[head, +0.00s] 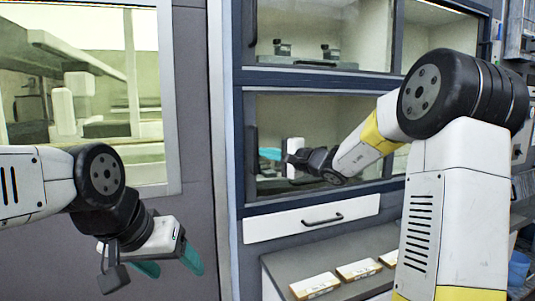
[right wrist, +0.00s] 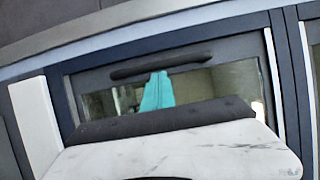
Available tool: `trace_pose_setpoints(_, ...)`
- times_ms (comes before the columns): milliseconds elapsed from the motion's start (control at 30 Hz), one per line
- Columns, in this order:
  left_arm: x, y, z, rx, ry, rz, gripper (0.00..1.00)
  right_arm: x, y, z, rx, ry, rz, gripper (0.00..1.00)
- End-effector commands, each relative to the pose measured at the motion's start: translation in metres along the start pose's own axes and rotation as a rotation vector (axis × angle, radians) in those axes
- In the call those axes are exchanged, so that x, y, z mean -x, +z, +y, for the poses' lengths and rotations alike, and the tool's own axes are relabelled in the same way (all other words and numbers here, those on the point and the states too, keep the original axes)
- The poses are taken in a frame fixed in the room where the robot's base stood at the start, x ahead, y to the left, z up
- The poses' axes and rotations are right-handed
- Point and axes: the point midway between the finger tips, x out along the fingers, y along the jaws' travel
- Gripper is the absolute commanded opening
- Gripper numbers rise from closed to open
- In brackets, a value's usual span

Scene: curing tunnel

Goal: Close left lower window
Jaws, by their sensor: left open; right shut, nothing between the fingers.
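The left lower window (head: 325,110) is a glass pane in the dark blue cabinet front, with a dark upright handle (head: 252,149) at its left edge. In the right wrist view the same handle (right wrist: 160,65) lies across the top, with the glass (right wrist: 225,82) below it. My right gripper (head: 270,154) is shut and empty. Its teal fingertips (right wrist: 158,78) are just beside the handle; I cannot tell whether they touch. My right forearm hides part of the pane, and how far it stands open is unclear. My left gripper (head: 169,264) is open and empty, low at the left.
Upper windows (head: 325,35) sit above, with small dark fittings behind the glass. A white drawer (head: 312,218) with a dark handle is below the window. A grey counter (head: 285,268) below holds several small boxes (head: 315,286). A large framed window (head: 150,90) is at the left.

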Motion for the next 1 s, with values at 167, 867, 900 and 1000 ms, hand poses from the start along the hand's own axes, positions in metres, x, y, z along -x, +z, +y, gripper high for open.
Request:
trace_pose_setpoints(167, 0.0, 0.0, 0.0, 0.0, 0.0, 0.0, 0.68, -0.003, 0.009, -0.001, 0.001, -0.002, -0.019, 0.0)
trace_pose_setpoints(867, 0.0, 0.0, 0.0, 0.0, 0.0, 0.001, 0.68, 0.055, -0.03, 0.0, 0.0, -0.001, -0.005, 0.0)
trace_pose_setpoints(900, 0.0, 0.0, 0.0, 0.0, 0.0, 0.001, 0.68, 0.064, -0.03, 0.0, 0.0, 0.0, -0.004, 0.0)
trace_pose_setpoints(1000, 0.0, 0.0, 0.0, 0.0, 0.0, 0.0, 0.68, 0.082, -0.031, 0.0, 0.0, 0.0, -0.004, 0.0)
